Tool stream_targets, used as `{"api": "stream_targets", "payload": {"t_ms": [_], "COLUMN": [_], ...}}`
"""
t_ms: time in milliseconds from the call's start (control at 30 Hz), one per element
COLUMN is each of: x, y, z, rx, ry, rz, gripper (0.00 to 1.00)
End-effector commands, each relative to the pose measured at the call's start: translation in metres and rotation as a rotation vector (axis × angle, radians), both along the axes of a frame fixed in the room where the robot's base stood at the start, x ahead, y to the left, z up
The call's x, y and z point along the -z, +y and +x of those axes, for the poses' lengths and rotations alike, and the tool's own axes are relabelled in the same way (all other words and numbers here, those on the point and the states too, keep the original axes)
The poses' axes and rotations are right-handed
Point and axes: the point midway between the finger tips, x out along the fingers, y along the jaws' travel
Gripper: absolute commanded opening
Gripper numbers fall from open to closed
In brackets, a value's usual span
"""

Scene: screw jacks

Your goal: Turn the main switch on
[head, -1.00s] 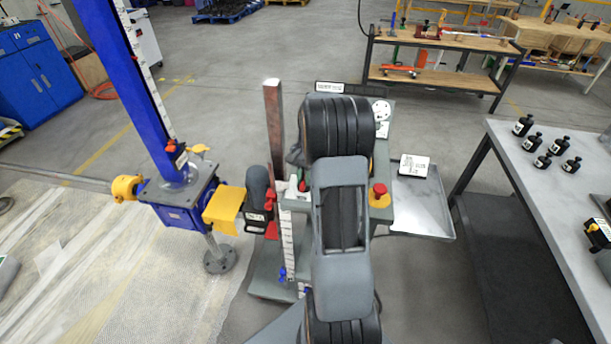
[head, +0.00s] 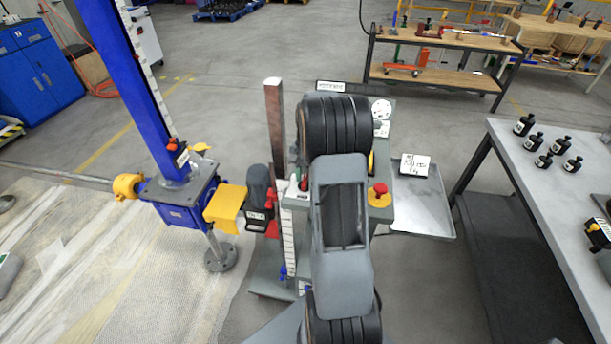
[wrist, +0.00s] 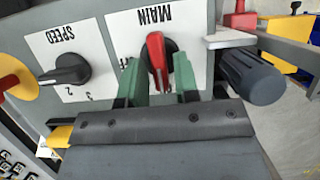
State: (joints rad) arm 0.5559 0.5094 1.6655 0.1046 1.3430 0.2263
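In the wrist view, the main switch (wrist: 155,50) has a red handle on a dark round base, set in a white plate that reads MAIN upside down. My gripper (wrist: 159,80) has green fingers, one on each side of the red handle. The fingers stand apart, with a dark gap on the handle's right; I cannot tell whether the left finger touches it. In the head view, my own arm covers most of the control box, and a small red spot left of the arm may be the switch.
A black SPEED knob (wrist: 70,70) sits left of the switch, and a red and yellow emergency stop (head: 379,194) beyond it. A dark grey cylinder (wrist: 252,78) is close on the right. The blue screw jack (head: 185,195) stands left, a grey table (head: 535,190) right.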

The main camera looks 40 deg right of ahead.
Motion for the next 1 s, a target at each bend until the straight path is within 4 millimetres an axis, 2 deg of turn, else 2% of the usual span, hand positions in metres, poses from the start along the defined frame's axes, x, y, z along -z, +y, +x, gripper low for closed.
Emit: {"api": "stream_targets", "payload": {"t_ms": [33, 100, 333, 467, 567, 1000], "x": [0.000, 0.001, 0.001, -0.006, -0.019, -0.100], "y": [0.000, 0.000, 0.000, -0.002, -0.006, -0.031], "z": [0.000, 0.000, -0.001, 0.002, 0.006, 0.028], "rx": [0.001, 0.001, 0.002, 0.002, 0.002, 0.002], "ry": [0.001, 0.002, 0.003, 0.003, 0.000, 0.000], "rz": [0.000, 0.001, 0.002, 0.002, 0.000, 0.000], "gripper": [0.34, 0.40, 0.40, 0.40, 0.40, 0.40]}}
